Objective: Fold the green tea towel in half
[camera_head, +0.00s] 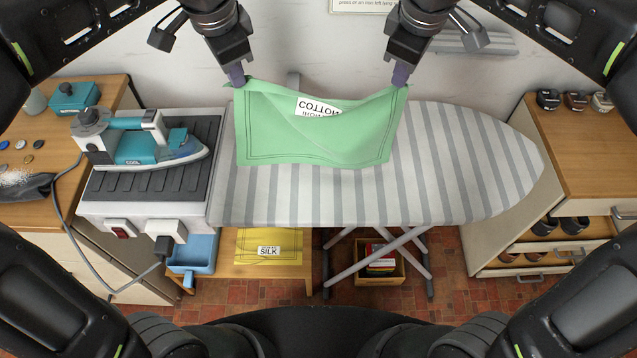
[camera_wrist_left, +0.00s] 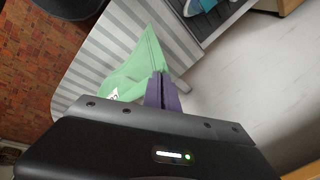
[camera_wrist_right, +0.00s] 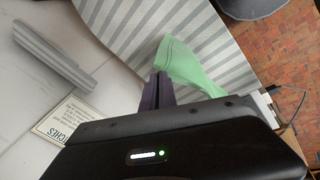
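The green tea towel (camera_head: 270,130) hangs by its two far corners over the left half of the striped ironing board (camera_head: 460,150). Its near edge rests on the board, and its upper edge sags between the corners. A white label reading COTTON shows near the top. My left gripper (camera_head: 236,76) is shut on the towel's upper left corner. The towel also shows at that gripper's fingers in the left wrist view (camera_wrist_left: 140,70). My right gripper (camera_head: 402,74) is shut on the upper right corner, and the towel shows there in the right wrist view (camera_wrist_right: 185,65).
A teal iron (camera_head: 140,140) stands on the dark rest at the board's left end, its cord hanging down. Wooden cabinets (camera_head: 585,150) flank the board. The board's right half is clear. A yellow cloth marked SILK (camera_head: 268,243) lies below.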

